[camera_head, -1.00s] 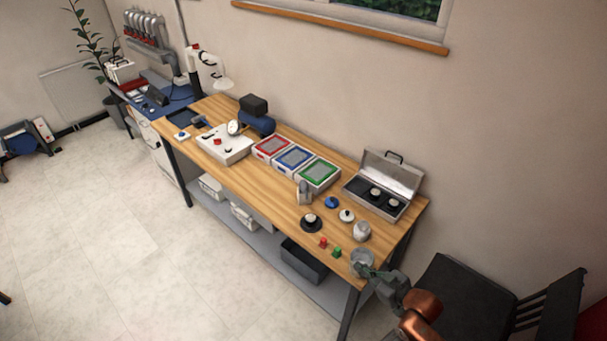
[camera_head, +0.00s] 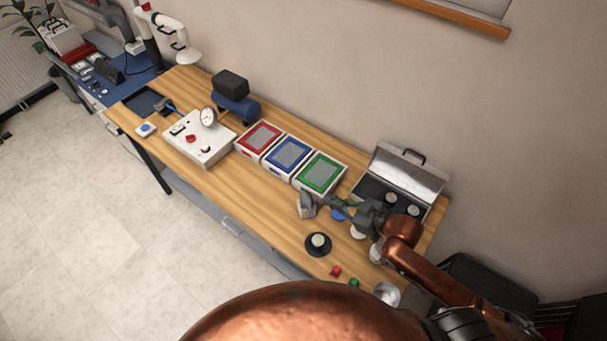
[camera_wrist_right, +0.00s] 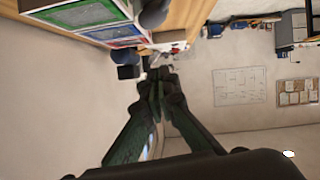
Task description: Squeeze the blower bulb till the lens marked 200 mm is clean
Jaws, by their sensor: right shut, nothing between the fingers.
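My right gripper (camera_head: 328,199) reaches in from the right over the table's right part. Its fingers are shut and empty, with the tips close to a grey upright piece (camera_head: 306,206); I cannot tell whether they touch. The right wrist view shows the two fingers (camera_wrist_right: 160,82) together at the tips. A blue round piece (camera_head: 338,215) lies partly under the fingers. A pale disc (camera_head: 357,232) is partly hidden by the gripper. A round piece on a black base (camera_head: 318,243) stands nearer the front. No 200 mm marking is readable, and I cannot tell which piece is the blower bulb.
An open silver case (camera_head: 408,170) with round black-and-white pieces stands at the back right. Red, blue and green framed trays (camera_head: 320,172) line the table's middle. Small red (camera_head: 335,271) and green (camera_head: 353,283) pieces lie near the front edge. Clear wood (camera_head: 250,190) lies left of the grey piece.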

